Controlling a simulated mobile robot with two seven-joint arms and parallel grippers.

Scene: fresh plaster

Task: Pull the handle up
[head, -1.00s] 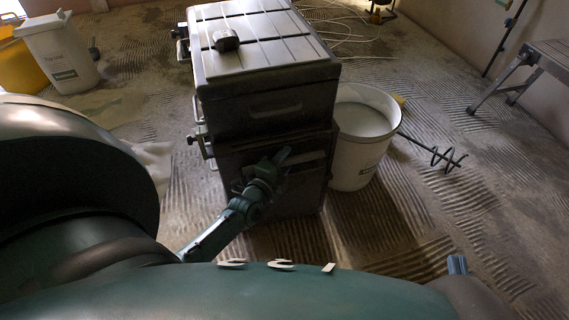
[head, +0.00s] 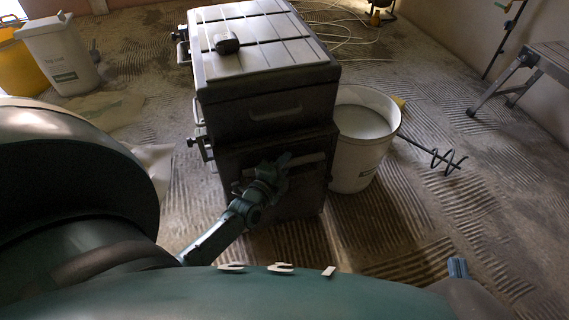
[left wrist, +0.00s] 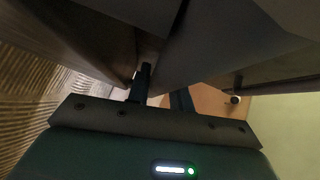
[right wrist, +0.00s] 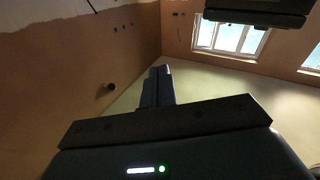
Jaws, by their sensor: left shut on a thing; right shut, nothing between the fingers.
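A dark rolling tool box (head: 268,80) with a lighter grooved lid stands on the floor in the head view. In the left wrist view the left fingers (left wrist: 160,88) reach up against grey box surfaces, and the grip point is dark and hard to see. My right gripper (right wrist: 157,85) is shut and empty, pointing toward a wall in the right wrist view.
A white bucket (head: 350,170) stands close to the right of the box, with a mixing paddle (head: 440,158) beside it. A dark object (head: 227,43) lies on the lid. A white tub (head: 62,60) stands at back left, a step bench (head: 540,60) at right. The right floor is mostly clear.

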